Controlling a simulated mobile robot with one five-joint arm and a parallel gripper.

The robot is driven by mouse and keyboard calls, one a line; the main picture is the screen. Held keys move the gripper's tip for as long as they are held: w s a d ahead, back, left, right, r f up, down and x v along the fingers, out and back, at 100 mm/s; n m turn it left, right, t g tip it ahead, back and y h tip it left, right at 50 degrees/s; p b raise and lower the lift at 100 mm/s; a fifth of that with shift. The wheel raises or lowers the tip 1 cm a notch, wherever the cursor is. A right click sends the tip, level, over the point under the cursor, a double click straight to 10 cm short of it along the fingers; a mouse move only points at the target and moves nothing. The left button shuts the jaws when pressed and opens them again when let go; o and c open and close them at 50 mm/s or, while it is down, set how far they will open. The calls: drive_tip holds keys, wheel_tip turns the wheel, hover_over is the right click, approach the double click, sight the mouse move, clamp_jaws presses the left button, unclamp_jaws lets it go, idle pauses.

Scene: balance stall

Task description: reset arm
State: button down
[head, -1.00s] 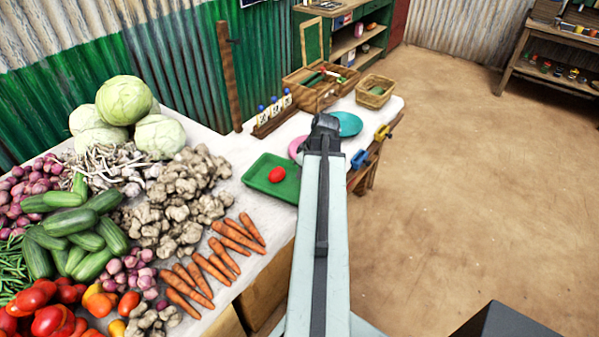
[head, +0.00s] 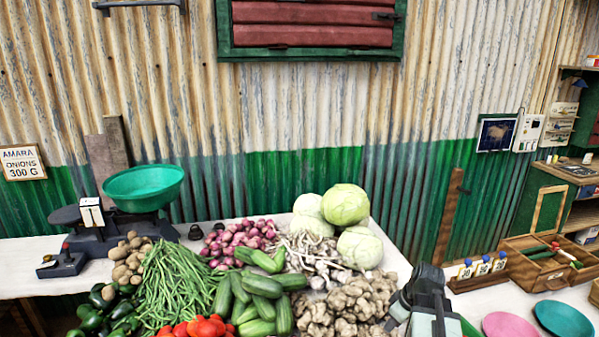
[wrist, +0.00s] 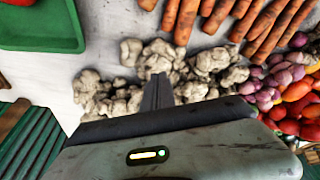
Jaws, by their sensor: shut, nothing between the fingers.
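My gripper (wrist: 157,92) is shut and empty in the wrist view, its fingers together above the pile of ginger (wrist: 205,75). In the head view, the end of my arm (head: 425,290) rises at the bottom, right of the middle, in front of the ginger (head: 350,305). The fingertips cannot be made out in that view.
Vegetables cover the middle of the table, with cabbages (head: 345,205) behind. A balance scale with a green pan (head: 143,188) stands at left. A pink plate (head: 510,326), a teal plate (head: 563,319) and a wooden box (head: 530,276) are at right. A green tray (wrist: 40,42) shows in the wrist view.

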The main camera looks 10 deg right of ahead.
drive_tip(key=shift+n+g, duration=0.7)
drive_tip(key=a, duration=0.6)
drive_tip(key=w+a, duration=0.1)
drive_tip(key=a, duration=0.5)
drive_tip(key=w+a, duration=0.1)
drive_tip(key=a, duration=0.5)
drive_tip(key=shift+w+a+f, duration=0.2)
drive_tip(key=shift+a+f, duration=0.05)
drive_tip(key=shift+a, duration=0.1)
drive_tip(key=s+a+m+g+h, duration=0.1)
drive_tip(key=s+a+m, duration=0.2)
drive_tip(key=a+m, duration=0.2)
drive_tip(key=shift+s+a+f+m+g+h, duration=0.25)
drive_tip(key=shift+s+m+g+h, duration=0.1)
drive_tip(key=shift+m, duration=0.75)
